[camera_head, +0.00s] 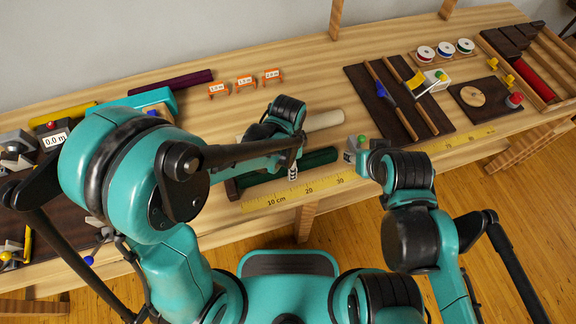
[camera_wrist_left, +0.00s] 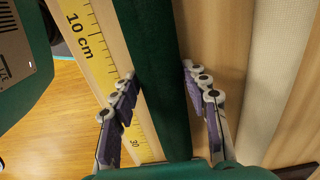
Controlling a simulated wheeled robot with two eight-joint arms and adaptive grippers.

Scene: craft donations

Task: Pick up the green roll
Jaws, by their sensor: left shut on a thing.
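The dark green roll (camera_head: 320,157) lies along the front part of the table, just behind the yellow ruler. In the left wrist view the green roll (camera_wrist_left: 152,60) runs between the fingers of my left gripper (camera_wrist_left: 160,82), with a finger against each side. My left gripper (camera_head: 293,172) is shut on the roll in the head view, where my arm covers part of it. My right gripper (camera_head: 358,152) is to the right of the roll's end, mostly hidden by its own arm, and its jaws cannot be made out.
A cream roll (camera_head: 325,121) lies behind the green one. The yellow ruler (camera_head: 300,190) runs along the front edge. A dark board with rods (camera_head: 396,105) is to the right. Orange stands (camera_head: 245,82) and a purple roll (camera_head: 172,82) are at the back.

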